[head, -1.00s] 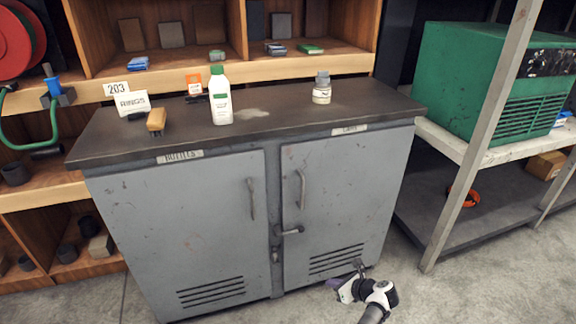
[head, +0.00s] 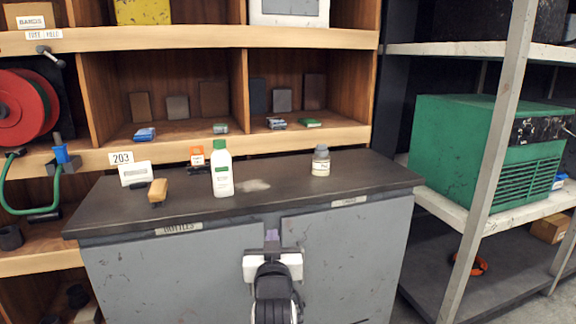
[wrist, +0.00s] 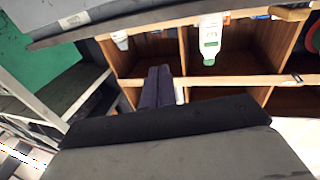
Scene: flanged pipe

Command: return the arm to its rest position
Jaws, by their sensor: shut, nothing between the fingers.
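My gripper (head: 271,236) is in front of the grey cabinet (head: 345,255), near the gap between its two doors and just below the worktop edge in the head view. Its purple fingers (wrist: 158,88) are together with nothing between them in the wrist view. My arm comes up from the bottom of the head view and hides part of the doors and their handles.
On the dark worktop (head: 280,195) stand a white bottle with a green cap (head: 222,170), a small grey-capped jar (head: 320,161) and a brush (head: 157,191). Wooden shelves (head: 180,130) rise behind. A metal rack with a green machine (head: 480,150) is at right.

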